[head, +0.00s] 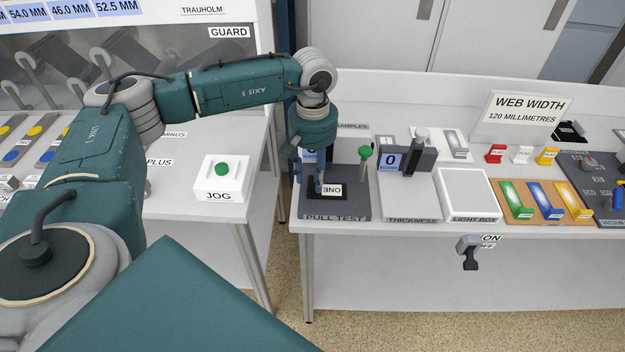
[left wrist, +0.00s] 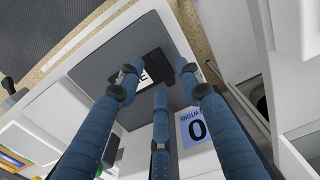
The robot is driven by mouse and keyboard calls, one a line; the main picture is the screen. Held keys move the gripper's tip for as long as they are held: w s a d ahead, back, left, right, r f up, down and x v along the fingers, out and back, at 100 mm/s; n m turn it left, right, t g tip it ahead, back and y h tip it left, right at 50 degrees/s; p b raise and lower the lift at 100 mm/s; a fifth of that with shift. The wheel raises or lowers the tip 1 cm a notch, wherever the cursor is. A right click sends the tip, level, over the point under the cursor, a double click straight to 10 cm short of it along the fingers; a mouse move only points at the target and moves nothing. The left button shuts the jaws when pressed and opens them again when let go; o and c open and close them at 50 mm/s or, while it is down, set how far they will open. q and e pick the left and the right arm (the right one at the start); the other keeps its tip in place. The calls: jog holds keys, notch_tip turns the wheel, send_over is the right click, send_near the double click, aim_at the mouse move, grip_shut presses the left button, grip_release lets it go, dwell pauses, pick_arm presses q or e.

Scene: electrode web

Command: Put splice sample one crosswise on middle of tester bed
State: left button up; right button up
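Splice sample one, a black piece with a white "ONE" label (head: 333,190), lies on the dark grey bed of the pull tester (head: 348,212). It also shows between the fingers in the left wrist view (left wrist: 152,64), where part of its label is covered. My left gripper (head: 318,185) is right over the tester, fingers pointing down at the sample. In the left wrist view its blue fingers (left wrist: 160,82) are spread apart around the sample, and I see no clear grip on it. My right gripper is not in view.
A green-topped lever (head: 365,153) stands on the tester's right side. The thickness gauge (head: 412,212) and light box (head: 466,194) follow to the right. The tester's display reads 0 (left wrist: 196,130). A gap separates this bench from the left table with the JOG box (head: 222,182).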

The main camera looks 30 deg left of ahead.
pick_arm(q)
notch_tip(320, 180, up, 10)
jog(key=b, duration=0.2)
